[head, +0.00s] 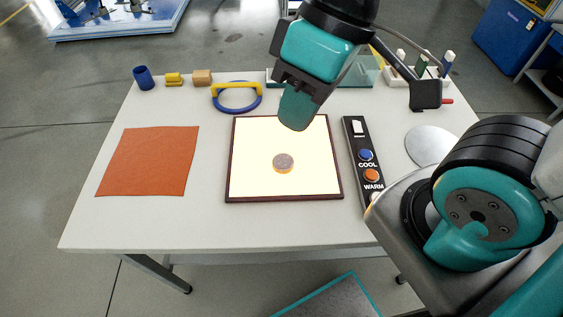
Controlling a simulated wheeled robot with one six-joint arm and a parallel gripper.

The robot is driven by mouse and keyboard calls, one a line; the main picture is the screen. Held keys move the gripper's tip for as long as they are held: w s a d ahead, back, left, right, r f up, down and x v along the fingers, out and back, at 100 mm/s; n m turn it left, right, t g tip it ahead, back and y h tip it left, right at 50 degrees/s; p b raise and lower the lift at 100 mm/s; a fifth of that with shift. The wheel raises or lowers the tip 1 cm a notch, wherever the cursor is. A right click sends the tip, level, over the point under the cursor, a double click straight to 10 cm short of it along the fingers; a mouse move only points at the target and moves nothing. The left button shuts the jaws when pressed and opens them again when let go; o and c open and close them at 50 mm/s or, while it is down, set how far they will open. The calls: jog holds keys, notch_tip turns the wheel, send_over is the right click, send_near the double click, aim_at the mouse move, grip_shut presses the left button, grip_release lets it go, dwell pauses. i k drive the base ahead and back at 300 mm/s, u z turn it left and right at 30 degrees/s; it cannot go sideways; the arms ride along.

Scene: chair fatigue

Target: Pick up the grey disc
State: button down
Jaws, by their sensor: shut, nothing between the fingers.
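A small round disc (283,162) with a grey-brown top and a yellowish rim lies on a bright cream panel (255,140) with a dark red frame. A larger, flat, light grey disc (428,143) lies on the table at the right, its lower right part hidden behind my arm. My gripper (295,122) points down over the far part of the panel, above and right of the small disc in the picture. Its fingers are shut and hold nothing. It is apart from both discs.
A control strip (358,155) with blue COOL and orange WARM buttons lies right of the panel. An orange cloth (149,161) lies at the left.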

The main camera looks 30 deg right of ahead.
aim_at(283, 163)
jog(key=z, duration=2.35)
jog(key=k, duration=1.05)
jog(key=u, duration=1.45)
jog(key=i, duration=0.5)
jog(key=u, duration=0.05)
